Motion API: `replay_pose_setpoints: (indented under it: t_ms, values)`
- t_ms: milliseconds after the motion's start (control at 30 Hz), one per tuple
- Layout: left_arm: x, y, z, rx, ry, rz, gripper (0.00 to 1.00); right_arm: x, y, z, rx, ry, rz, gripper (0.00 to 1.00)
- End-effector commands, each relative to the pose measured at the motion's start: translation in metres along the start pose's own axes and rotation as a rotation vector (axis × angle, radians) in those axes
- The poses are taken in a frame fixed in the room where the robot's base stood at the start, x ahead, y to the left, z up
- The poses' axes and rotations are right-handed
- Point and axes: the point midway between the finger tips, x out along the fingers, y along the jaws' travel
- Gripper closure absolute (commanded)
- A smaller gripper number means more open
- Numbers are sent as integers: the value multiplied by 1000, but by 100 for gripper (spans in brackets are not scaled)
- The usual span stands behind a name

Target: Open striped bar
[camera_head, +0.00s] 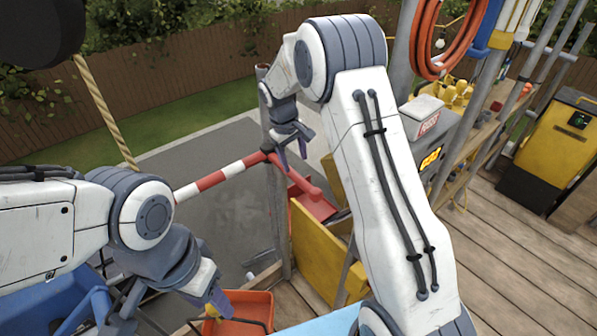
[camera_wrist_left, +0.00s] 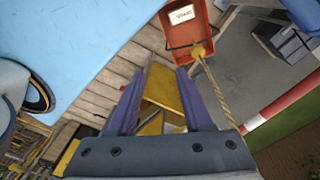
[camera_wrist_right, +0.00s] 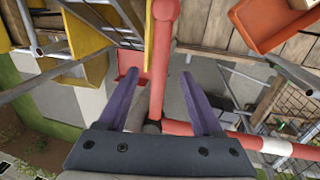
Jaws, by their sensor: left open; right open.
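The red-and-white striped bar (camera_head: 215,178) runs from behind my left arm to a joint on a grey post (camera_head: 279,215). A red arm (camera_head: 298,178) continues past the joint, down to the right. My right gripper (camera_head: 292,155) is open at this joint. In the right wrist view, the red arm (camera_wrist_right: 160,75) lies lengthwise between the fingers (camera_wrist_right: 158,88), and the striped bar (camera_wrist_right: 275,146) leaves to the right; contact cannot be told. My left gripper (camera_head: 219,304) is open and empty above the orange bucket (camera_head: 258,305). In the left wrist view, the striped bar (camera_wrist_left: 285,103) shows at right.
A rope (camera_head: 105,115) hangs at left, its lower part hidden by my arm; a yellow knob on a rope (camera_wrist_left: 203,50) hangs at the bucket. A yellow panel (camera_head: 318,250) stands right of the post. Wooden decking (camera_head: 520,260) at right is largely clear.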

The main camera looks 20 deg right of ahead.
Motion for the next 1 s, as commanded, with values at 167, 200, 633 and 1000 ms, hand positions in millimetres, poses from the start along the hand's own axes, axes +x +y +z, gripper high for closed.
replay_pose_setpoints:
  t_ms: [167, 200, 633, 1000]
  values:
    - [-15, 1, -1, 2, 0, 0, 50, 34, -1, 2, 0, -7, -3, 33]
    - [-18, 1, -1, 3, 0, 0, 50, 41, 0, 2, 0, -6, -2, 33]
    - [-29, 2, -2, 5, 0, 0, 50, 83, -1, 0, 0, 1, -1, 33]
    - [-29, 2, -2, 5, 0, 0, 50, 83, -1, 0, 0, 1, -1, 94]
